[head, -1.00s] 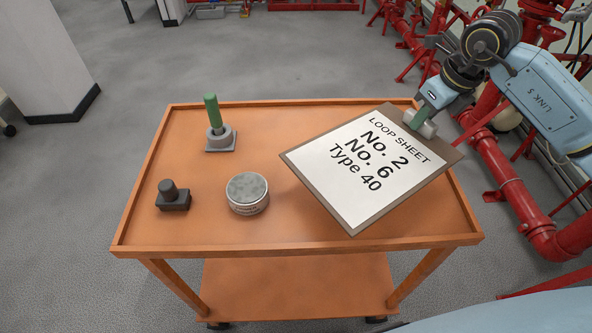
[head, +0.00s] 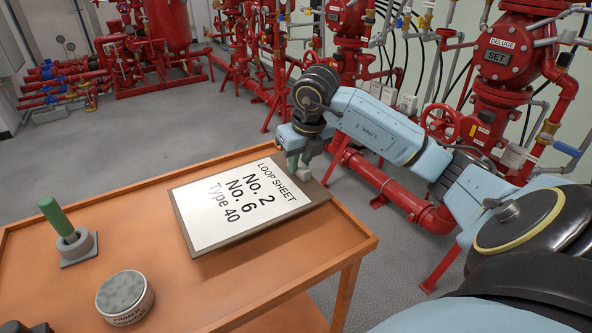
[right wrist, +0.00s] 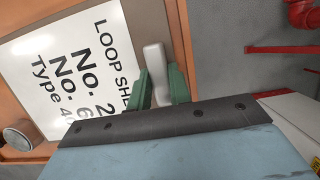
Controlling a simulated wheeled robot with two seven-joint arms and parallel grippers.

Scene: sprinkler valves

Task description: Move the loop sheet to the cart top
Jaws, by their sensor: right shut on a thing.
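The loop sheet (head: 236,200) is a white page on a brown clipboard, printed "No. 2, No. 6, Type 40". In the head view it is at the right part of the orange cart top (head: 120,188); I cannot tell whether it rests flat or is held just above. My right gripper (head: 299,168) is shut on the clipboard's grey clip at its far right end. The right wrist view shows the green fingers (right wrist: 160,88) on both sides of the clip, with the page (right wrist: 75,70) beyond. My left gripper is not in view.
On the cart's left stand a green-handled tool in a grey base (head: 66,232), a round primer tin (head: 124,297) and a dark object (head: 14,326) cut off by the frame. Red pipes and valves (head: 500,60) stand behind and to the right. Grey floor is clear behind the cart.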

